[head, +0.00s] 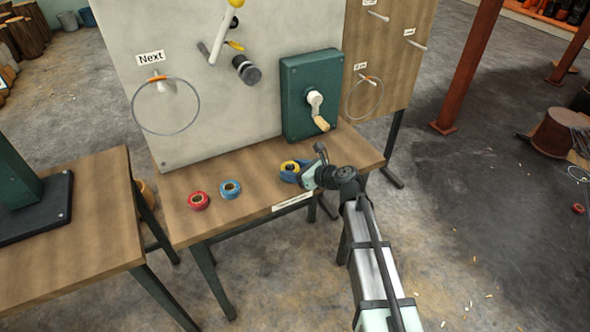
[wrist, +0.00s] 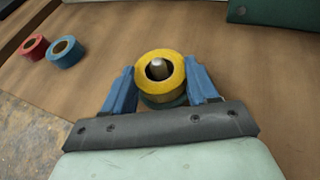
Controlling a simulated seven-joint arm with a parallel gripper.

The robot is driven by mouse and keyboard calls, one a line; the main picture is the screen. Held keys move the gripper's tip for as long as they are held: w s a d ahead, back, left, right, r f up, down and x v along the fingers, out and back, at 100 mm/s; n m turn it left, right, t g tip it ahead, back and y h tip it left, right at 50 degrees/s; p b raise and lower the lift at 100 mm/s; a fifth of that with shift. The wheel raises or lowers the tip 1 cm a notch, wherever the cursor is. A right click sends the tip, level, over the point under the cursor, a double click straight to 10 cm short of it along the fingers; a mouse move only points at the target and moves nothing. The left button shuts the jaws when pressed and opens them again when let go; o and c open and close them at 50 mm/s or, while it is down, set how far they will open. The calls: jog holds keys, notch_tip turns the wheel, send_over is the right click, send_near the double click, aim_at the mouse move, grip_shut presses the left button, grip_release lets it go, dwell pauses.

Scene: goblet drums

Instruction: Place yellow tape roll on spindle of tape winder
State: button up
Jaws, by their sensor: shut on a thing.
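The yellow tape roll (wrist: 148,56) sits between the blue fingers of my gripper (wrist: 160,84), which is shut on it. In the head view the roll (head: 289,166) is low over the right part of the table, with my gripper (head: 296,172) around it. In the wrist view a grey metal pin with a rounded tip (wrist: 158,68) shows inside the roll's hole, and a dark green curved edge (wrist: 165,104) shows beneath the roll. I cannot tell whether the roll rests on that green part or is just above it.
A red tape roll (head: 198,200) and a blue tape roll (head: 230,188) lie on the table (head: 255,195) to the left. A green box with a crank handle (head: 312,95) is on the upright board (head: 190,40) behind. Hoops hang on pegs. Another table (head: 85,225) stands left.

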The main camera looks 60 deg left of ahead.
jog(key=shift+f, duration=0.2)
jog(key=o, duration=1.1)
jog(key=shift+r, duration=0.15)
jog(key=shift+d+r, duration=0.15)
jog(key=shift+d, duration=0.15)
jog(key=v, duration=1.1)
jog(key=shift+w+d+r, duration=0.1)
jog(key=shift+w, duration=0.1)
